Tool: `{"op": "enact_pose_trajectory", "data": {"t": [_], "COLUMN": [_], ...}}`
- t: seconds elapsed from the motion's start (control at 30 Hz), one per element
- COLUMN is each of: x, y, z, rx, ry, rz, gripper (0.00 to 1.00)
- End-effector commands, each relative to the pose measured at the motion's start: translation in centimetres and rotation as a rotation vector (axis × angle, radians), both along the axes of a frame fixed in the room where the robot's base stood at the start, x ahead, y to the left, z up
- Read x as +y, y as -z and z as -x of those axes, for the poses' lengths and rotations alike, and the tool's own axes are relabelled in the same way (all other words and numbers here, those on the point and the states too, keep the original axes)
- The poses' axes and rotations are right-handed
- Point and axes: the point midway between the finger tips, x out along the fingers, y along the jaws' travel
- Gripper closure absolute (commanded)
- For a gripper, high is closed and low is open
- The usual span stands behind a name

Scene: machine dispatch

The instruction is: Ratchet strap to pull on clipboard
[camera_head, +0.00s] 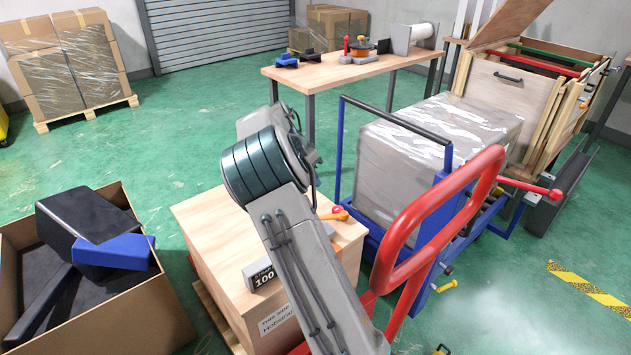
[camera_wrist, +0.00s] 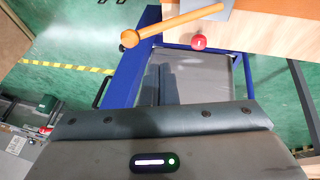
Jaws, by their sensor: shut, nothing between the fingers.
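I cannot pick out a clipboard with certainty. On the far workbench (camera_head: 340,70), an orange coil (camera_head: 361,47) could be the ratchet strap, but it is too small to tell. A wooden crate (camera_head: 205,222) stands in front of me, partly behind my arm. On it lie an orange-handled piece (camera_head: 333,215) and a grey block marked 100 (camera_head: 259,275). The orange handle (camera_wrist: 175,25) and a red knob (camera_wrist: 198,43) also show in the wrist view. My arm crosses over the crate in the head view. My gripper's fingers show in neither view.
A blue trolley (camera_head: 371,240) with a wrapped grey load (camera_head: 400,165) and a red tubular handle (camera_head: 425,215) stand right of the crate. An open carton (camera_head: 150,315) holding dark and blue items is at left. Green floor (camera_head: 190,130) is clear toward the shutter.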

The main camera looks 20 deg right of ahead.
Motion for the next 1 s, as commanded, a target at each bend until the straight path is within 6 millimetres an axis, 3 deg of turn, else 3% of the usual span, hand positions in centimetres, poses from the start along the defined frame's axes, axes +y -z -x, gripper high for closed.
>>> {"op": "enact_pose_trajectory", "data": {"t": [0.3, 0.5, 1.0], "x": [-3.0, -4.2, -4.7], "y": [6.3, 8.4, 9.4], "z": [0.4, 1.8, 2.4], "rx": [0.005, 0.002, 0.001], "ry": [0.001, 0.001, -0.001], "rz": [0.0, -0.001, -0.001], "gripper": [1.0, 1.0, 1.0]}}
